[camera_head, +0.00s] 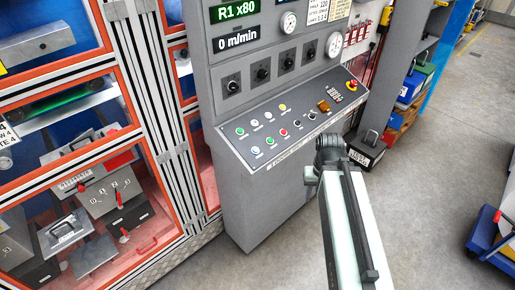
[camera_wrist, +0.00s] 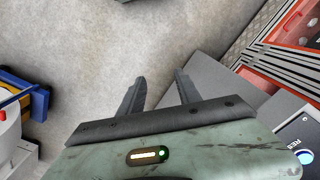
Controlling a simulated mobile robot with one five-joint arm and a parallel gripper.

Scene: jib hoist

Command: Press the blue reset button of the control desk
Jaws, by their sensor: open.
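The control desk (camera_head: 290,125) stands in the middle of the head view, with a sloping grey panel of small coloured buttons. A pale blue button (camera_head: 256,150) sits at the left end of its front row. In the wrist view, a lit blue button (camera_wrist: 304,157) shows at the lower right edge beside a partly cut-off label starting "RES". My gripper (camera_wrist: 160,76) is open and empty, its two fingers apart over the grey floor. In the head view my arm's end is beside the desk's front right; the fingers cannot be made out there.
An orange-framed cabinet (camera_head: 145,130) stands left of the desk. A dark box (camera_head: 366,148) is on the floor behind my arm. A blue cart (camera_head: 492,240) stands at right. Floor between is clear.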

